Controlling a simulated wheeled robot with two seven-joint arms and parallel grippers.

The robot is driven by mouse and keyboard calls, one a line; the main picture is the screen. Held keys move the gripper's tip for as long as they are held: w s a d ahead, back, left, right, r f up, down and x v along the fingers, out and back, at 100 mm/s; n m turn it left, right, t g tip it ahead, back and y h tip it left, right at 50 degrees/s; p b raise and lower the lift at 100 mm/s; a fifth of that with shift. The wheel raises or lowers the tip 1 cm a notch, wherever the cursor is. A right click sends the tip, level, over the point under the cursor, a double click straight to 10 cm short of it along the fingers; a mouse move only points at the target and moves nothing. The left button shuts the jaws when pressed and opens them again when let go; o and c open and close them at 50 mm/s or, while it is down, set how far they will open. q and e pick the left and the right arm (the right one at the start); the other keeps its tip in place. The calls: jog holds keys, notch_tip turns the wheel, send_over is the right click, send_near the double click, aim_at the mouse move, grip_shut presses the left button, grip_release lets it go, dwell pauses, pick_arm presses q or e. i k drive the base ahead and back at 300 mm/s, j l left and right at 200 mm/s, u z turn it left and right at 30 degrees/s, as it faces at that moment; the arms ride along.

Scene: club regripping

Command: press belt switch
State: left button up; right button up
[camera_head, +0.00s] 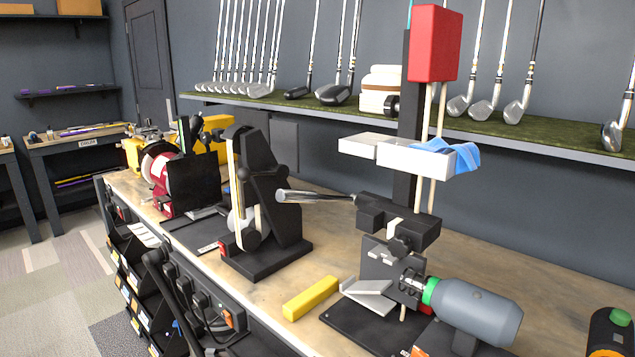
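A belt sander (285,225) stands on the workbench left of the middle. It is black, with a narrow pale upright belt (249,192) on its left side and a flat black base. A small red part (225,248) shows at the base's front left corner; it looks like the switch, but it is too small to tell its position. Neither of my grippers can be made out in the head view, so nothing shows near the switch.
A black clamp stand (398,222) with a red block (435,43) stands to the right. A red grinder (180,180) stands left. Clubs line the shelf (560,143) behind.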

aim_at(222, 250)
jog(key=i+j+z, duration=0.1)
jog(key=j+z, duration=1.1)
jog(key=j, duration=0.45)
jog(key=k+j+z, duration=0.1)
jog(key=j, duration=0.3)
jog(key=k+j, duration=0.1)
jog(key=j, duration=0.35)
jog(key=k+j+z, duration=0.1)
jog(key=j, duration=0.3)
jog(key=k+j, duration=0.1)
jog(key=j, duration=0.35)
